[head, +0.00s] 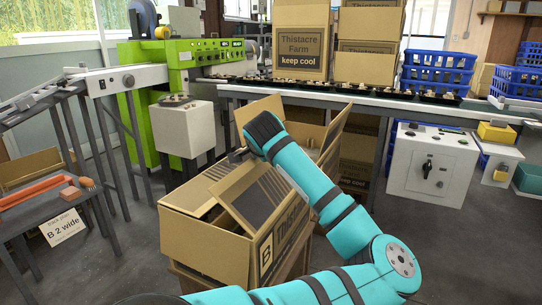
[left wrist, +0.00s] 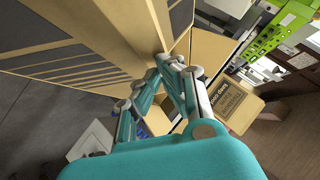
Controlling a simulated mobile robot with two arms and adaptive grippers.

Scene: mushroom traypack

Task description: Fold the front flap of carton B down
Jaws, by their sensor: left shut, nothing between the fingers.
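Carton B (head: 205,248) is a brown box in the middle foreground of the head view, with a "B" on its printed side. One flap with dark printed panels (head: 240,208) slopes over its top, and gaps show beside it. I cannot tell which is the front flap. My left gripper (head: 238,156) is beyond the carton's top, mostly hidden by my wrist. In the left wrist view it (left wrist: 164,68) is shut and empty, close to printed cardboard (left wrist: 70,55); contact is unclear. My right gripper is not in view.
A conveyor (head: 375,94) carries trays, with cartons (head: 301,60) and blue crates (head: 437,70) beyond. A white control box (head: 430,165) stands right. A side table (head: 50,215) is left. Grey floor is clear at lower right.

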